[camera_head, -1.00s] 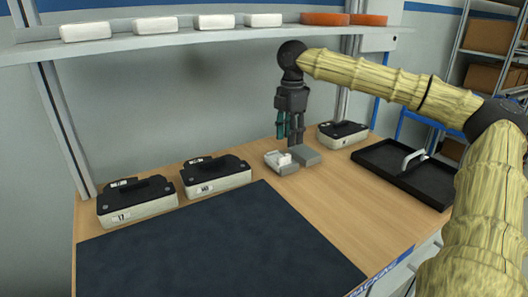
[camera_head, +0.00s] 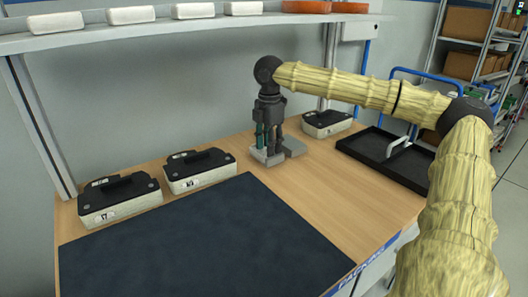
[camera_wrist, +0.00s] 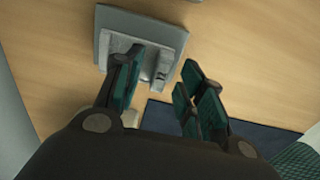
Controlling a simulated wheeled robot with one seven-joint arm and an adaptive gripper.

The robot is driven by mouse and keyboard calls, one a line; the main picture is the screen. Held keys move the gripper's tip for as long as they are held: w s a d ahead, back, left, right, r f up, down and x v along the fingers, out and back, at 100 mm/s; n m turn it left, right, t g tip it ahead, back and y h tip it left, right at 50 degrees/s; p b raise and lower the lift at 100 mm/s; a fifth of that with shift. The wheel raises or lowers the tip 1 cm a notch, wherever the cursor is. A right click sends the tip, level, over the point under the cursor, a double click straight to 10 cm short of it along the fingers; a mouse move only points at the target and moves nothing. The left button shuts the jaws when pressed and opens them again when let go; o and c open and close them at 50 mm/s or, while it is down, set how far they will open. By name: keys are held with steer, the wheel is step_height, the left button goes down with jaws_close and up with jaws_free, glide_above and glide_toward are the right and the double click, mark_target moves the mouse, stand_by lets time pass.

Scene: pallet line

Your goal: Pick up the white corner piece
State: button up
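My gripper (camera_head: 267,150) points straight down over a small grey holder (camera_head: 294,147) at the back of the table. In the wrist view my gripper (camera_wrist: 162,68) is open, its green-padded fingers apart. The grey holder (camera_wrist: 172,38) lies at and beyond the left fingertips there. A small pale patch (camera_wrist: 130,118) behind the left finger may be the white corner piece. Most of that piece is hidden by the fingers in both current views. I cannot tell whether a finger touches it.
Black-topped boxes stand left (camera_head: 118,199), mid-left (camera_head: 199,170) and right (camera_head: 326,122) of the holder. A black tray (camera_head: 412,179) with a white bracket-shaped part (camera_head: 397,147) is at the right. A dark mat (camera_head: 210,240) covers the front. A shelf (camera_head: 170,27) runs above.

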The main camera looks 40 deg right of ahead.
steer(key=shift+f, duration=0.25)
jaws_close()
steer(key=shift+r, duration=0.15)
